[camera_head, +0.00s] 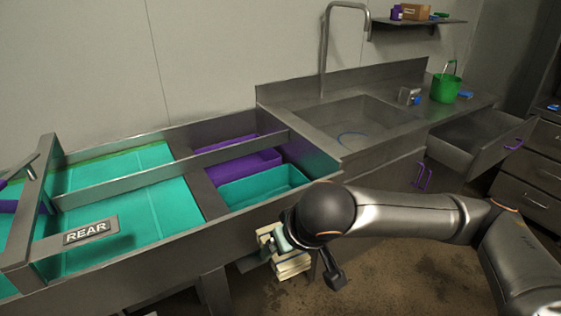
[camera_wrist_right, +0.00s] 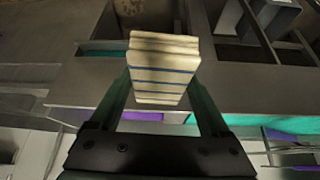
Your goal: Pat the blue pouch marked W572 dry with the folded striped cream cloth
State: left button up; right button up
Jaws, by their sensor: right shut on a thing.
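The folded striped cream cloth (camera_head: 290,262) is in my right gripper (camera_head: 278,240), in front of the long metal trough. In the right wrist view the cloth (camera_wrist_right: 163,62) stands between the two fingers, its cream layers crossed by thin blue stripes. The right gripper (camera_wrist_right: 160,85) is shut on it. I cannot make out a blue pouch marked W572. Small blue items lie on the counter by the green bucket, one on the right (camera_head: 466,94) and one on the left (camera_head: 417,100), too small to identify. My left gripper is not in view.
Inside are teal-floored bays, a purple bin (camera_head: 240,168) and a teal bin (camera_head: 262,186). A sink (camera_head: 350,125), green bucket (camera_head: 445,88) and open drawer (camera_head: 482,150) stand to the right.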

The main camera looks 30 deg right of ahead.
notch_tip(320, 180, up, 2)
jog(key=shift+p, duration=0.45)
jog(key=shift+a+f, duration=0.15)
jog(key=shift+f, duration=0.1)
